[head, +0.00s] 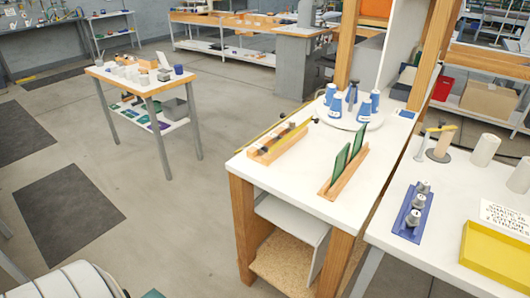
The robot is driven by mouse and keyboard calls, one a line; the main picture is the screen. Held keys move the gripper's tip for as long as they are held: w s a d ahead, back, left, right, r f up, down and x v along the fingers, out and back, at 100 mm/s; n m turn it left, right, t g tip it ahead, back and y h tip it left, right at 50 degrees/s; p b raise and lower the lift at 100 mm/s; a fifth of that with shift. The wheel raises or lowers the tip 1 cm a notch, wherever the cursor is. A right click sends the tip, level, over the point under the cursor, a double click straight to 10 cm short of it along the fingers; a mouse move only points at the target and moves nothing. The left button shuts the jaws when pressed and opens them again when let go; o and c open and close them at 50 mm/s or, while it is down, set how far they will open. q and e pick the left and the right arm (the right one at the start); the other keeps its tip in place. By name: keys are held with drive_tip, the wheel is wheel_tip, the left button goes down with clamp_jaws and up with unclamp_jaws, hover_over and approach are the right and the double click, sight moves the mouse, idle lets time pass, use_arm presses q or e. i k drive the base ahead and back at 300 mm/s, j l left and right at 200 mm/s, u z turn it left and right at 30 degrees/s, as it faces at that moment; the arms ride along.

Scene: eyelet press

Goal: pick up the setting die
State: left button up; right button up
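A blue holder (400,228) lies on the white table at the right. It carries several short metal pieces (417,202) standing in a row, which look like dies. I cannot tell which one is the setting die. Neither of my grippers shows in the head view, so their state and any load are hidden.
A yellow tray (490,258), a printed sign (502,218) and white cylinders (485,150) share the right table. The middle white table (290,178) holds wooden racks (277,147), green boards (341,163) and blue cones (362,112). Open floor (165,215) lies to the left.

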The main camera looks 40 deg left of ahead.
sight(423, 189)
drive_tip(key=i+j, duration=0.35)
drive_tip(key=j, duration=0.15)
drive_tip(key=i+j+u, duration=0.1)
drive_tip(key=i+j, duration=0.25)
drive_tip(key=j, duration=0.15)
